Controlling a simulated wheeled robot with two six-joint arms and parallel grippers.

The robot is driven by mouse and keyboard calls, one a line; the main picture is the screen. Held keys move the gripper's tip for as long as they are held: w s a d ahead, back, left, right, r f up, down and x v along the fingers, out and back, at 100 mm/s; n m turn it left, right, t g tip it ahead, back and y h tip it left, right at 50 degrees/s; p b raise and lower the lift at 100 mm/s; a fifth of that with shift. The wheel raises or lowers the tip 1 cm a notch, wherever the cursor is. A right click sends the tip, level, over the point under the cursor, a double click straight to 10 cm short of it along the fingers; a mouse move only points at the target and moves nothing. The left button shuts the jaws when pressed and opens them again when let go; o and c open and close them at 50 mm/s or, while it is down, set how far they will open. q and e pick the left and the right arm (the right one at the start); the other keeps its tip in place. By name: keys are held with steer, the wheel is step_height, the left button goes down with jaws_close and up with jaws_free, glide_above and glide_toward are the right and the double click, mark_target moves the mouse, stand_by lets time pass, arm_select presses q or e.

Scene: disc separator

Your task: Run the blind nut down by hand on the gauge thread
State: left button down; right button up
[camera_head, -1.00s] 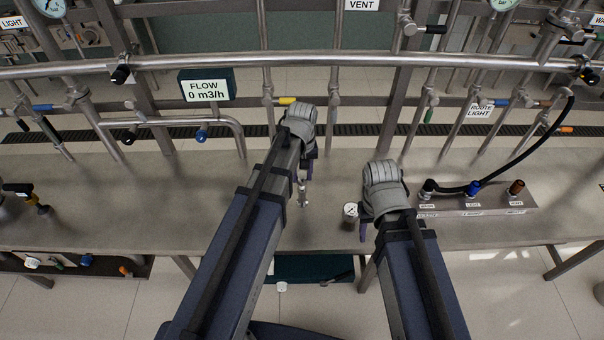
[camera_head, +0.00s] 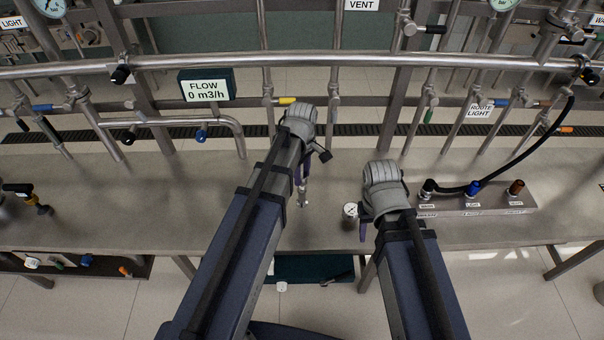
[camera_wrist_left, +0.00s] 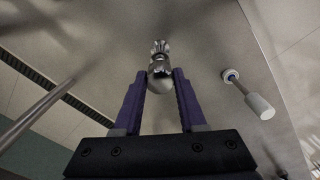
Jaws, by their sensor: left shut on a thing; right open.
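A small shiny metal fitting (camera_head: 303,198) stands upright on the bench near its middle. My left gripper (camera_head: 302,180) is directly above it, pointing down. In the left wrist view its purple fingers (camera_wrist_left: 161,76) are shut on a shiny rounded metal piece, the blind nut (camera_wrist_left: 160,84), in line with the metal fitting (camera_wrist_left: 160,47) beyond. Whether the threads are engaged cannot be told.
A block with several coloured knobs (camera_head: 480,205) and a black hose stands at the right. Pipes and valves run along the back, with a flow display (camera_head: 206,86).

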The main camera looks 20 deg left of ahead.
arm_select(q)
steer(key=shift+f+b, duration=0.8)
steer(key=shift+b, duration=0.05)
stand_by(0.6)
steer(key=shift+m, duration=1.4)
steer(key=shift+m, duration=1.6)
